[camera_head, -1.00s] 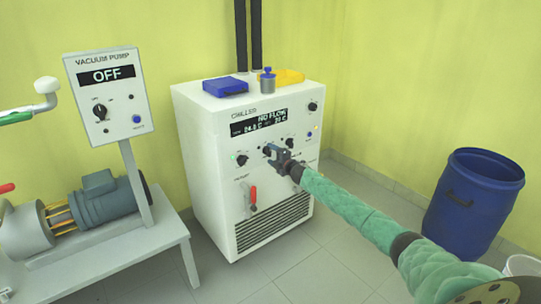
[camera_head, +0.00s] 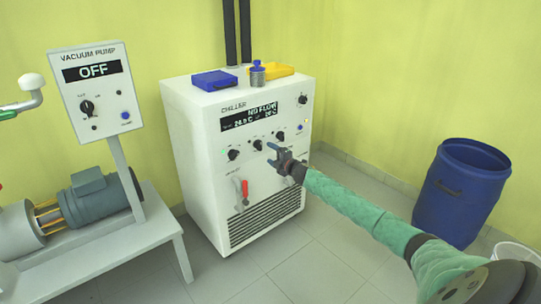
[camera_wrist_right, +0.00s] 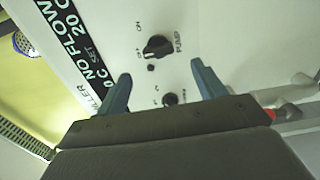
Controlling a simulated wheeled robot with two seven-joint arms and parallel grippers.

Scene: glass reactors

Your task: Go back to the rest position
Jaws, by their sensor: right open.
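My right gripper (camera_head: 277,152) is open and empty in front of the white chiller's (camera_head: 190,150) control panel, apart from the knobs as far as I can tell. Its two blue-grey fingers also show in the right wrist view (camera_wrist_right: 160,90), spread apart, facing the panel. Between and beyond them are the black pump knob (camera_wrist_right: 157,47) and another dark knob (camera_wrist_right: 170,99). The chiller display (camera_head: 250,117) reads "NO FLOW". My right arm's green sleeve reaches in from the lower right. My left gripper is not in the head view.
A vacuum pump panel (camera_head: 92,90) reading OFF stands at left above a grey bench (camera_head: 150,245) with a motor (camera_head: 100,200). A blue barrel (camera_head: 460,190) stands at right. A blue case (camera_head: 213,80), a small bottle (camera_head: 257,76) and a yellow item (camera_head: 275,70) lie on the chiller. Floor in front is partly clear.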

